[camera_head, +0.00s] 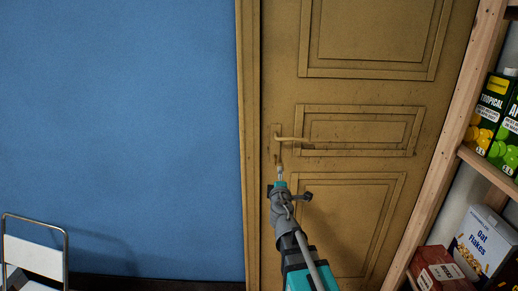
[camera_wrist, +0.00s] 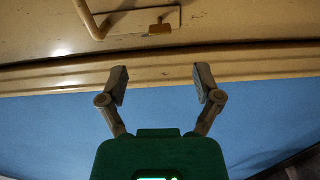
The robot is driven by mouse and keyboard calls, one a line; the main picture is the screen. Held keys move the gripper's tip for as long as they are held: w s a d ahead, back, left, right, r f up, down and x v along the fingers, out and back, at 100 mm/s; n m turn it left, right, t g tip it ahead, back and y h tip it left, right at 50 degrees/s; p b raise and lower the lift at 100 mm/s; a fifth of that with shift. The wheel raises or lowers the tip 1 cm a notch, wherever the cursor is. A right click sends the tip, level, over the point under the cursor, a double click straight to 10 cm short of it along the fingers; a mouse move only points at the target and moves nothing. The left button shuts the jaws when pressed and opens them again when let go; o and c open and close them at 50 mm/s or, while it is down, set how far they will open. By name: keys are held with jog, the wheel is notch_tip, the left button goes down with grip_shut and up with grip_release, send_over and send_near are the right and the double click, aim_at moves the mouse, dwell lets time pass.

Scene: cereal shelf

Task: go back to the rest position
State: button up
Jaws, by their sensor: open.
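My gripper (camera_wrist: 162,84) is open in the wrist view, with its two fingers spread apart and nothing between them. In the head view my gripper (camera_head: 280,172) is at the end of my arm, which reaches up from the bottom of the picture in front of a brown door (camera_head: 350,90). The gripper's tip appears just below the door's lever handle (camera_head: 292,139). I cannot tell how far it is from the door. The handle (camera_wrist: 92,22) also shows at the top of the wrist view, beyond the fingers.
A wooden shelf (camera_head: 453,140) stands at the right with juice cartons (camera_head: 490,112), an Oat Flakes box (camera_head: 484,240) and a dark red box (camera_head: 440,270). A white chair (camera_head: 33,258) is at the lower left. The blue wall (camera_head: 130,120) is bare.

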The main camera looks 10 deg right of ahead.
jog(key=s+d+f+m+g+h+p, duration=0.5)
jog(key=s+d+m+g, duration=0.45)
jog(key=m, duration=0.35)
jog(key=s+a+f+m+g+y+p, duration=0.1)
jog(key=s+a+f+g+y+p, duration=0.1)
jog(key=s, duration=0.5)
jog(key=s+a+f+m+g+y+p, duration=0.2)
jog(key=s+a+g+y, duration=0.3)
jog(key=s+g, duration=0.1)
jog(key=shift+s+a, duration=0.25)
jog(key=shift+s, duration=0.3)
jog(key=shift+c, duration=0.3)
